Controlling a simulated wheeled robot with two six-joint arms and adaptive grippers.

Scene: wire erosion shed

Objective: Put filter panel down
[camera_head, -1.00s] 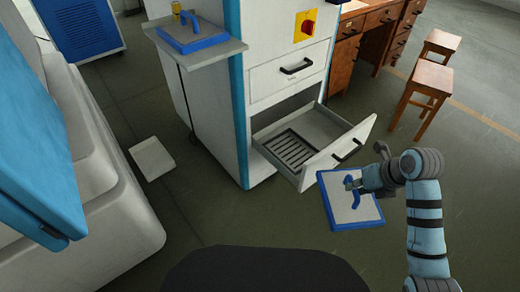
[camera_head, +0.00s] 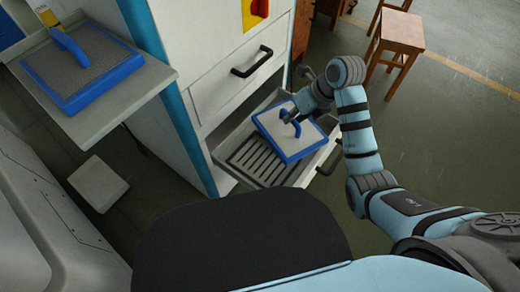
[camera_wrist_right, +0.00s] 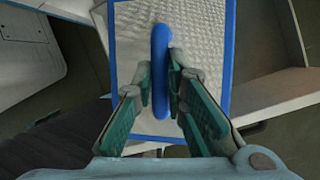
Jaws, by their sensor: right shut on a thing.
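A filter panel (camera_head: 289,146), pale with a blue frame and blue handle, is over the open drawer (camera_head: 316,166) in the head view. I cannot tell whether it touches the drawer. My right gripper (camera_head: 291,117) is shut on its handle. In the right wrist view, the fingers of my right gripper (camera_wrist_right: 160,82) are on both sides of the blue handle, and the panel's pale face (camera_wrist_right: 205,30) lies beyond them. The drawer's slotted floor (camera_head: 258,160) shows left of the panel. My left gripper is not in view.
A second blue-framed panel (camera_head: 92,72) lies on a side shelf (camera_head: 140,88) at upper left. The white cabinet (camera_head: 205,50) stands behind the drawer. A wooden stool (camera_head: 400,32) is at upper right. A pale slab (camera_head: 98,184) is on the floor at left.

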